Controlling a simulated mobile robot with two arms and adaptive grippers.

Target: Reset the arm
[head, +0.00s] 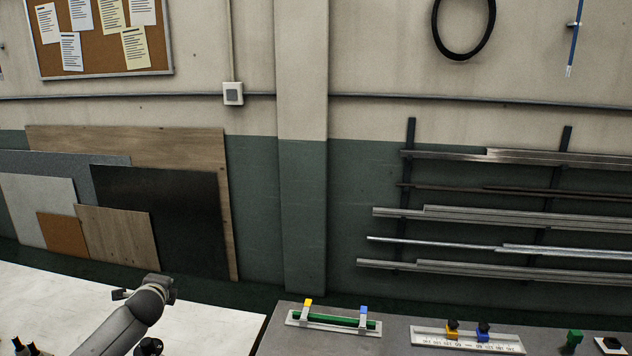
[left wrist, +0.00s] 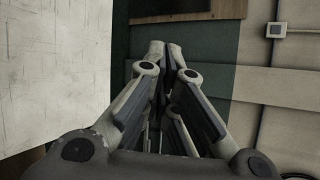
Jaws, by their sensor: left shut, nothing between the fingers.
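My left arm (head: 128,322) reaches in from the lower left of the head view, over the white surface. Its far end is near the back edge of that surface. In the left wrist view my left gripper (left wrist: 165,50) is shut, with its fingers drawn together and nothing between them. It points toward the green and cream wall, apart from any object. My right gripper is not in view.
A white tabletop (head: 40,292) lies at the left. A grey bench (head: 390,340) at the right holds a green rod on a stand (head: 333,320) and a marked rail (head: 467,340). Leaning panels (head: 165,215) and a metal bar rack (head: 500,215) line the wall.

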